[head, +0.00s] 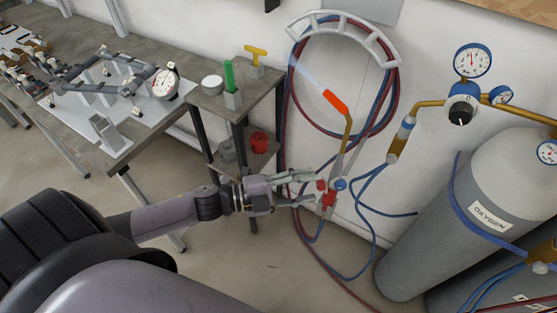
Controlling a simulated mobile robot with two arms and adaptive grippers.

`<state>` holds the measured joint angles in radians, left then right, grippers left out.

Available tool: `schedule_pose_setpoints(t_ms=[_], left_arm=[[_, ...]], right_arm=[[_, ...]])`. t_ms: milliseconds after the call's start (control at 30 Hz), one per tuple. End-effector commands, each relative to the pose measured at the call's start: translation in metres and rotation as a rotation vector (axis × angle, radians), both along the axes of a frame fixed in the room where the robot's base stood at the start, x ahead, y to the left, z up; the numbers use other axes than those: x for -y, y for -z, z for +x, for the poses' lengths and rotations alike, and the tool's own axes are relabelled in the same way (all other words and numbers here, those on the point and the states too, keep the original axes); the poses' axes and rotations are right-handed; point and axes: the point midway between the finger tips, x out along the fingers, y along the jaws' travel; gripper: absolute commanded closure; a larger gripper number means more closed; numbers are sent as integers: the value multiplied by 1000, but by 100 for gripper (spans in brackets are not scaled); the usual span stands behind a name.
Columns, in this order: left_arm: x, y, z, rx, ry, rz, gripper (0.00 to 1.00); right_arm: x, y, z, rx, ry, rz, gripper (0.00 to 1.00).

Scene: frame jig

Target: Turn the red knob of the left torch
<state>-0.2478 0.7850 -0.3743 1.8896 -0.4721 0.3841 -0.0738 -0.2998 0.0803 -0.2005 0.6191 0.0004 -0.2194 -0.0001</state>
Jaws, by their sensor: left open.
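A torch (347,135) with a brass tube and an orange-red tip hangs in front of the white wall. A pale blue streak like a flame runs up and left from its tip. At its lower end are a small red knob (321,185), a blue knob (341,184) and a red part (328,200) below. My left gripper (311,187) comes in from the left, open, with its fingertips at the red knob's left side. I cannot tell whether they touch it. My right gripper is not in view.
Red and blue hoses (396,95) hang coiled on a white rack (345,20) and trail to the floor. A grey oxygen cylinder (440,225) with gauges stands at right. A shelf stand (240,100) and a workbench (120,150) stand left.

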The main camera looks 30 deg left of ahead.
Motion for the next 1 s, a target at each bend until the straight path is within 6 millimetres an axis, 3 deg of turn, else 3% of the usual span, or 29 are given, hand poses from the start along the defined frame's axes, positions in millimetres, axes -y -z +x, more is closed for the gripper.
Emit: schedule_pose_setpoints(t_ms=[500, 1000], left_arm=[[-67, -3, -61, -4, 0, 1, 58], [-76, -5, -69, 1, 2, -1, 58]], right_arm=[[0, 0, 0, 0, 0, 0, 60], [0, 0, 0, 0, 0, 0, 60]])
